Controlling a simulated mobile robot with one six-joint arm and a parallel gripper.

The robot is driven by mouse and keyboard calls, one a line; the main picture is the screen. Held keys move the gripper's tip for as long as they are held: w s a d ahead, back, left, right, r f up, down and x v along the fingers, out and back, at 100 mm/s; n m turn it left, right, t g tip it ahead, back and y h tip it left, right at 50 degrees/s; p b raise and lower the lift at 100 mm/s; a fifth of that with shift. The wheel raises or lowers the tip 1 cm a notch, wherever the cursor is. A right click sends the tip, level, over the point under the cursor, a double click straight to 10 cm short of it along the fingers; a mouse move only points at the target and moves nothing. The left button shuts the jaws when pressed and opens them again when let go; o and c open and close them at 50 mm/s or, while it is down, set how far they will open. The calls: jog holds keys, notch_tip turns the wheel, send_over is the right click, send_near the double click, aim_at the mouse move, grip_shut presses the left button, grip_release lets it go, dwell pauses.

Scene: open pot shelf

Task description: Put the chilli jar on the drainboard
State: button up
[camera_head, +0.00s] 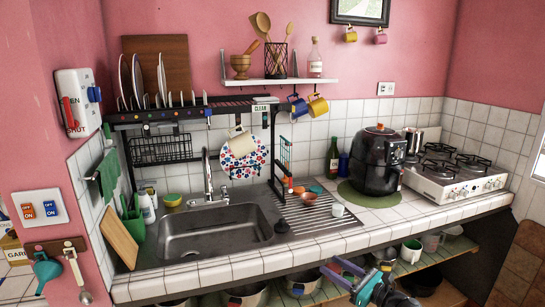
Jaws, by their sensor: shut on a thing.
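The drainboard (334,223) is the ribbed metal area right of the sink. My gripper (340,271) is low in front of the counter, below the drainboard and near the open lower shelf. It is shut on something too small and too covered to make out. I cannot pick out the chilli jar for certain.
The sink (218,231) lies left of the drainboard. A dish rack (190,110) spans above it, its post at the drainboard's back. A black air fryer (376,160) and a white stove (452,178) stand right. Pots (245,295) fill the lower shelf. The tiled counter front is clear.

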jog(key=s+a+n+g+y, duration=0.1)
jog(key=s, duration=0.1)
jog(key=s+a+r+n+g+y, duration=0.1)
jog(key=a, duration=0.1)
jog(key=shift+s+r+g, duration=0.1)
jog(key=shift+s+g, duration=0.2)
jog(key=shift+s, duration=0.05)
